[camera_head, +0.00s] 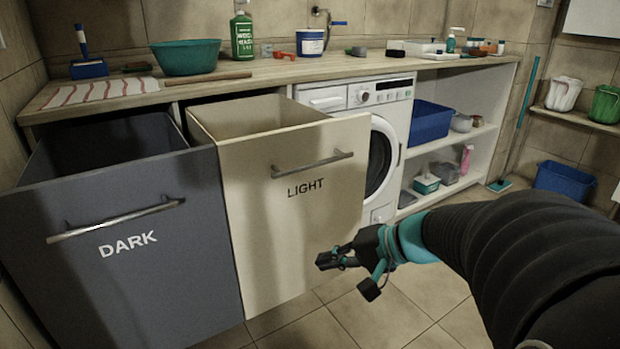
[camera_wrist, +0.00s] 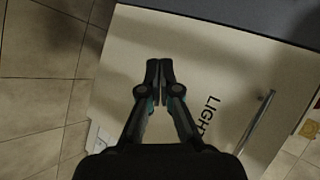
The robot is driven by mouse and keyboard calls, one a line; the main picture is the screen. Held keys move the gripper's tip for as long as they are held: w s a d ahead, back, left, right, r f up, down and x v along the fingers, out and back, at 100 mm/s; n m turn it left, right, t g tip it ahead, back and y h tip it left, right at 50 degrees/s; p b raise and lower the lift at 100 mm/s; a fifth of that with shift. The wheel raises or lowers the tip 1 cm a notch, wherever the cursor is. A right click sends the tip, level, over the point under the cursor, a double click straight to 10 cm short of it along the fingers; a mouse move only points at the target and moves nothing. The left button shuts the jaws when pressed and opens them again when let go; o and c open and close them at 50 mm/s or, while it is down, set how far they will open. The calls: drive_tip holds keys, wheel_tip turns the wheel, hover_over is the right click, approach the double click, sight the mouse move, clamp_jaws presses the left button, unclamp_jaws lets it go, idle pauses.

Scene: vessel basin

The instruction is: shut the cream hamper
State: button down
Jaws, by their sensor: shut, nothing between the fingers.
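The cream hamper (camera_head: 290,225), labelled LIGHT, is pulled out from under the counter, with its open top showing. A metal bar handle (camera_head: 312,163) runs across the upper part of its front. In the wrist view the cream front (camera_wrist: 215,75) fills much of the picture, with the label and handle (camera_wrist: 258,122) at the right. My gripper (camera_head: 322,262) is in front of the hamper, below and right of the handle. Its fingers (camera_wrist: 159,62) are closed together with nothing between them. I cannot tell whether the fingertips touch the front.
The grey DARK hamper (camera_head: 120,250) is also pulled out, directly left of the cream one. A white washing machine (camera_head: 375,110) stands to the right, then open shelves (camera_head: 450,145). The wooden counter (camera_head: 270,72) runs above. Tiled floor (camera_head: 400,305) is clear in front.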

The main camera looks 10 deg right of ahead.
drive_tip(key=w+d+m+t, duration=0.3)
drive_tip(key=w+d+t, duration=0.25)
drive_tip(key=d, duration=0.25)
drive_tip(key=m+t+h+b, duration=0.2)
drive_tip(key=m+t+h, duration=0.1)
drive_tip(key=m+t, duration=0.2)
approach(364, 183)
drive_tip(key=p+x, duration=0.2)
drive_tip(key=x, duration=0.5)
drive_tip(key=shift+a+r, duration=0.2)
drive_tip(key=shift+a, duration=0.05)
drive_tip(key=shift+w, duration=0.15)
